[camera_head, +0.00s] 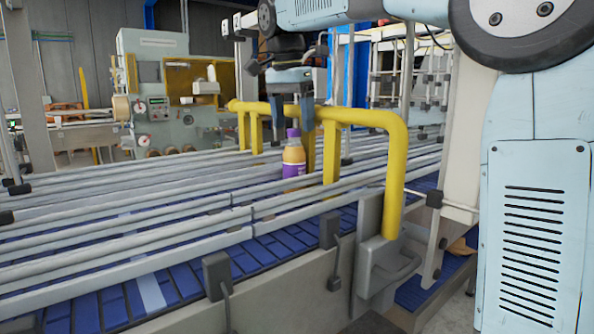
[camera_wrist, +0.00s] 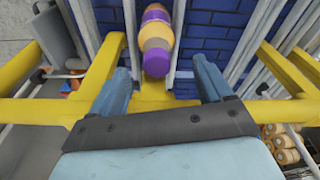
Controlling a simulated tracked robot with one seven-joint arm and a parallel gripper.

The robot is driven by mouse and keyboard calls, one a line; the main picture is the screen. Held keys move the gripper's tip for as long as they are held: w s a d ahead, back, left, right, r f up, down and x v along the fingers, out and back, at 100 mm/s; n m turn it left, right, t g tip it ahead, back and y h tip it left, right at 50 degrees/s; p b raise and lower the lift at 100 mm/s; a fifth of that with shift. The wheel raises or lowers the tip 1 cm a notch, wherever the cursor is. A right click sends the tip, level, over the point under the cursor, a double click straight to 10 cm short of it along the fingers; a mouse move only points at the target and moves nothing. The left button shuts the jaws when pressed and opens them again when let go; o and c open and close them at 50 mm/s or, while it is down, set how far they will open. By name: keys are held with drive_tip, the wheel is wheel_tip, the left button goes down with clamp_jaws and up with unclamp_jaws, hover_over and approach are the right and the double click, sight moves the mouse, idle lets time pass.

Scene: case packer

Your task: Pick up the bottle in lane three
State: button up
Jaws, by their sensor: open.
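The bottle (camera_head: 293,160) has a purple cap, an orange-yellow body and a purple label. It stands upright in a lane between grey guide rails on the blue conveyor. In the wrist view the bottle (camera_wrist: 157,38) shows at the top centre, between rails, with its cap toward me. My gripper (camera_head: 291,122) hangs above and close to the bottle, fingers pointing down. In the wrist view my gripper (camera_wrist: 165,85) has its two fingers spread, with nothing between them; the bottle is just beyond the tips. I cannot tell the lane's number.
A yellow guard rail (camera_head: 365,118) with posts crosses the lanes close to my gripper and the bottle. Grey guide rails (camera_head: 120,213) run along the blue conveyor (camera_head: 185,287). A machine with gauges (camera_head: 165,95) stands at the back left.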

sight(294, 132)
drive_tip(key=shift+d+f, duration=0.15)
drive_tip(key=shift+f, duration=1.65)
drive_tip(key=shift+c, duration=0.3)
clamp_jaws()
